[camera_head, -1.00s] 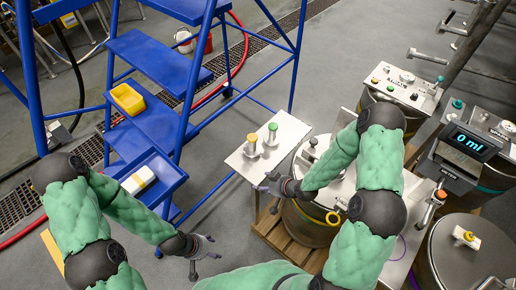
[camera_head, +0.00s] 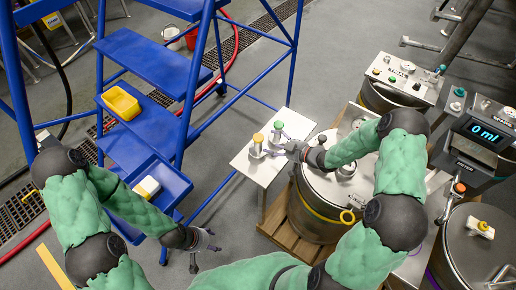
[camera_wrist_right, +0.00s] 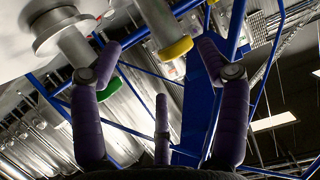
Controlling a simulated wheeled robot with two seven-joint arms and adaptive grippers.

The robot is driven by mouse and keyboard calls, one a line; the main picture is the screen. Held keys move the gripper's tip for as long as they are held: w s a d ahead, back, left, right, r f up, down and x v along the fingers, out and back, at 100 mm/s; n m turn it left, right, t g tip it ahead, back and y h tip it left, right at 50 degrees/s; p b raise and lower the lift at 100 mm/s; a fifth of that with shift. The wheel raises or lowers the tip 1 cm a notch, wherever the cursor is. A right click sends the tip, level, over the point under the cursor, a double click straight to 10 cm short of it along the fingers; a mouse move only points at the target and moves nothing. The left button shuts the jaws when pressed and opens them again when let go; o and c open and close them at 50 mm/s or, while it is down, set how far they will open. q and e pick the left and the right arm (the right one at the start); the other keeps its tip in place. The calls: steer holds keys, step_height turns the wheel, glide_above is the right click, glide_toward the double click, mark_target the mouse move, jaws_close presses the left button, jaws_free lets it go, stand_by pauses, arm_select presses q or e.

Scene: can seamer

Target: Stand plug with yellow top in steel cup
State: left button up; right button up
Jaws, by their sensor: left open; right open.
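The plug with yellow top (camera_head: 257,140) stands upright on a pale side plate, at the left of a green-topped plug (camera_head: 278,126). My right gripper (camera_head: 283,150) is open, just right of the plugs. In the right wrist view the yellow top (camera_wrist_right: 175,49) shows between the spread purple fingers (camera_wrist_right: 160,90), with no visible grip. The green top (camera_wrist_right: 107,91) is partly behind the left finger. My left gripper (camera_head: 203,254) is open and empty at lower centre. A small steel fitting (camera_head: 346,169) sits on the drum lid; I cannot tell whether it is the steel cup.
The pale plate (camera_head: 247,166) adjoins a steel drum (camera_head: 312,218) on a wooden pallet. A blue step ladder (camera_head: 150,60) with a yellow bin (camera_head: 121,103) stands left. A display unit (camera_head: 484,133) and another drum (camera_head: 465,255) are at right. Floor below the plate is clear.

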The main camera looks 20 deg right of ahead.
mark_target(260, 140)
steer(key=b+x, duration=0.1)
steer(key=x, duration=0.2)
steer(key=b+x, duration=0.1)
steer(key=x, duration=0.3)
steer(key=shift+s+a+f, duration=0.2)
steer(key=shift+s, duration=0.1)
steer(key=shift+w+a, duration=0.2)
steer(key=shift+w, duration=0.2)
jaws_close()
